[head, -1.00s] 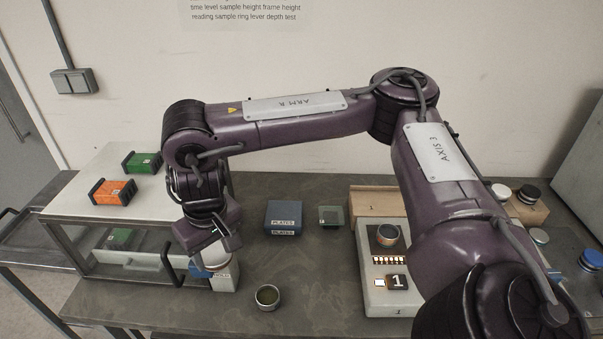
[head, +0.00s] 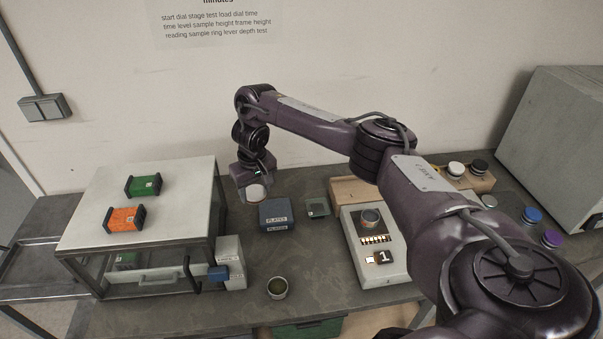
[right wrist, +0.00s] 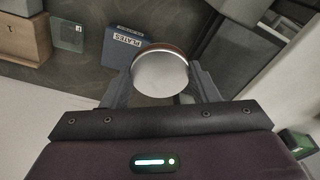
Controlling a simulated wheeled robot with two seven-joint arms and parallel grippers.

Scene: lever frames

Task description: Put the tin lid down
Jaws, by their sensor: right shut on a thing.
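The tin lid (head: 256,193) is a round, pale disc in the head view, left of the blue PLATES box. My right gripper (head: 254,184) is shut on it. In the right wrist view the lid (right wrist: 160,74) shows its flat, silvery face and a brownish rim between the two fingers of my right gripper (right wrist: 160,86). I cannot tell whether the lid touches the table. An open round tin (head: 277,288) with greenish contents stands near the table's front edge. My left gripper is not in view.
The blue PLATES box (head: 276,214) stands close right of the lid. A metal-framed shelf (head: 140,240) with orange (head: 125,219) and green (head: 144,185) blocks on top stands left. A device with a dial (head: 378,270) is to the right.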

